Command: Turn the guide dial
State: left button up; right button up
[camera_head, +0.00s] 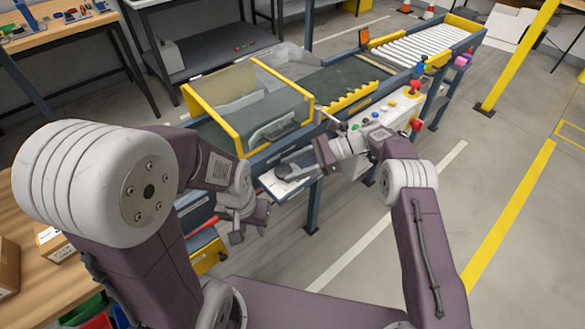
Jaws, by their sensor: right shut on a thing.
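The white control panel (397,108) runs along the near side of the conveyor, with small coloured buttons and a red knob on it. I cannot tell which way the dial points. My left gripper (250,228) hangs lower left, in front of the conveyor frame. Its fingers look apart, with nothing between them.
A clear guard with a yellow frame (278,78) covers the belt behind the grippers. White rollers (425,45) continue to the back right. Open floor lies to the right.

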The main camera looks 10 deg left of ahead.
jog(key=o, duration=1.4)
jog(key=shift+c, duration=0.2)
jog(key=shift+r, duration=0.1)
notch_tip(320, 180, up, 4)
jog(key=shift+f+p, duration=0.1)
jog(key=shift+p, duration=0.45)
jog(key=s+d+r+p, duration=0.1)
jog(key=s+d+r, duration=0.2)
jog(key=d+r, duration=0.4)
jog(key=d, duration=0.4)
jog(key=shift+s+p, duration=0.3)
